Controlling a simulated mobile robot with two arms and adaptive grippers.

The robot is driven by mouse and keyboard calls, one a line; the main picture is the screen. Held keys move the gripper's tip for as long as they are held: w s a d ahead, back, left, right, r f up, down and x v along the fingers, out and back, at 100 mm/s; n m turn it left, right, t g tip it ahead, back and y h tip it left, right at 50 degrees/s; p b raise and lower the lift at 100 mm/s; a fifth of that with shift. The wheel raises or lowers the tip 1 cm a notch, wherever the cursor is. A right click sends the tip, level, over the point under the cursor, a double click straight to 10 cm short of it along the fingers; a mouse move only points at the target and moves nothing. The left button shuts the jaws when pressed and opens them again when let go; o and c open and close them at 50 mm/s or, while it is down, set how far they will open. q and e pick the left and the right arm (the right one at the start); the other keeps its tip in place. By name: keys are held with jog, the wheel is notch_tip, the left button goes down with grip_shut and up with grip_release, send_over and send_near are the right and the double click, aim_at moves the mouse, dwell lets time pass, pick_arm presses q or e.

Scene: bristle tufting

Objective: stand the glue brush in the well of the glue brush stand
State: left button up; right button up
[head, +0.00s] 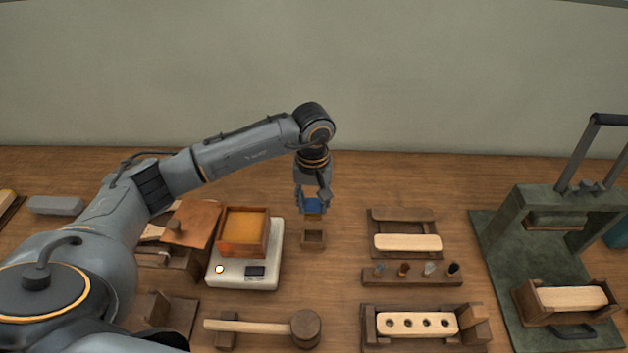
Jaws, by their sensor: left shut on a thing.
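My left gripper (313,203) hangs pointing down near the middle of the table. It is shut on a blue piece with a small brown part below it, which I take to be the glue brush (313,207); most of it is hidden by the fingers. Just below it in the picture, a small square wooden block with a dark open well, seemingly the glue brush stand (313,241), sits on the table. The brush appears above and slightly behind the well; I cannot tell the exact gap. My right gripper is not in view.
A scale (243,283) bearing an orange-filled wooden box (243,234) stands left of the stand. A mallet (305,328) lies in front. A rack of small tufts (411,277) and brush blocks are to the right, with a green press (540,240) beyond.

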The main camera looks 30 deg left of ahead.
aim_at(313, 220)
pick_arm(q)
jog(key=shift+w+a, duration=0.1)
jog(key=shift+w, duration=0.1)
jog(key=shift+s, duration=0.2)
jog(key=shift+s+d+f+b, duration=0.3)
jog(key=shift+s+d+b, duration=0.05)
jog(key=shift+s, duration=0.1)
jog(key=shift+w+f+b, duration=0.1)
jog(key=shift+f+b, duration=0.25)
jog(key=shift+f, duration=0.5)
jog(key=shift+w+a+f, duration=0.1)
jog(key=shift+f, duration=0.5)
jog(key=shift+b, duration=0.3)
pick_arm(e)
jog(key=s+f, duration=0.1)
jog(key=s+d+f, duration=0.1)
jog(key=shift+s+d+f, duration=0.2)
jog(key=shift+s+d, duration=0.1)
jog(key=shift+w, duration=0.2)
